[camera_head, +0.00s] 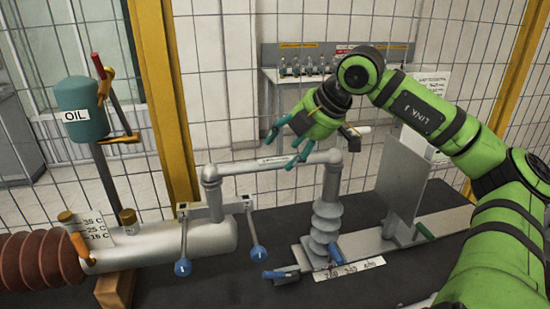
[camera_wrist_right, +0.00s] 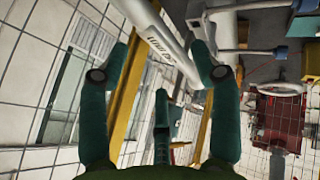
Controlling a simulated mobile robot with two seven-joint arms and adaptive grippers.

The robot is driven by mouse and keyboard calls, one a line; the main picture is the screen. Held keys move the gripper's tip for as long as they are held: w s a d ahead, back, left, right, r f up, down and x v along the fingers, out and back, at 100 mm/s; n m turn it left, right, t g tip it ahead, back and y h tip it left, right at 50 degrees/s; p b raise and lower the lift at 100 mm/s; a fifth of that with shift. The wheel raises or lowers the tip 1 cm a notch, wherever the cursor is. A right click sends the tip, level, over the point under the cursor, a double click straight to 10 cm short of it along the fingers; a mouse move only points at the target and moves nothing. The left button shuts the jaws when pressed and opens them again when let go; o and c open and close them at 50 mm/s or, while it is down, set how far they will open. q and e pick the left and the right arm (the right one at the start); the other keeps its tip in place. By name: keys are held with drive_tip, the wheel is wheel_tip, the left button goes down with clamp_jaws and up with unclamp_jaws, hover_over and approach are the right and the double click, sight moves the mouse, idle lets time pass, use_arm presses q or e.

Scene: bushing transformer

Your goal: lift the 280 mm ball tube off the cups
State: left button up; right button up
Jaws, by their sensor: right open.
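The ball tube (camera_head: 265,164) is a grey, roughly horizontal tube with a small printed label. Its left end sits over the fitting on the grey cylinder (camera_head: 195,240), and its right end is on top of the ribbed grey bushing (camera_head: 326,222). The cups are hidden under its ends. My right gripper (camera_head: 288,150) is open, with its green fingers just above and around the tube's middle to right part. In the right wrist view the tube (camera_wrist_right: 160,42) crosses diagonally between the spread fingers. I cannot tell whether they touch it. My left gripper is not in view.
An upright grey plate (camera_head: 400,185) stands right of the bushing. Two blue-ended handles (camera_head: 182,267) hang beside the cylinder. A teal oil pot (camera_head: 80,110) stands at left. Wire mesh fencing with yellow posts (camera_head: 165,100) runs behind.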

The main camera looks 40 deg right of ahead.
sight(278, 160)
drive_tip(key=p+x, duration=0.2)
drive_tip(key=x, duration=0.2)
drive_tip(key=shift+w+f, duration=0.2)
drive_tip(key=shift+f, duration=0.05)
drive_tip(key=shift+s, duration=0.1)
clamp_jaws()
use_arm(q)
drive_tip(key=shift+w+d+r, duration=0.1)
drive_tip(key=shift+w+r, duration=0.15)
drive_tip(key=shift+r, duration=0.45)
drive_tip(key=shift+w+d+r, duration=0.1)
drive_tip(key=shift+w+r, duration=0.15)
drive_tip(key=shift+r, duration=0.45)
use_arm(e)
drive_tip(key=shift+r, duration=0.1)
drive_tip(key=shift+d+r, duration=0.1)
drive_tip(key=shift+r, duration=0.45)
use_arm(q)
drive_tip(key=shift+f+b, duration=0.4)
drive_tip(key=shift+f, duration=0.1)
use_arm(e)
wheel_tip(278, 160, up, 17)
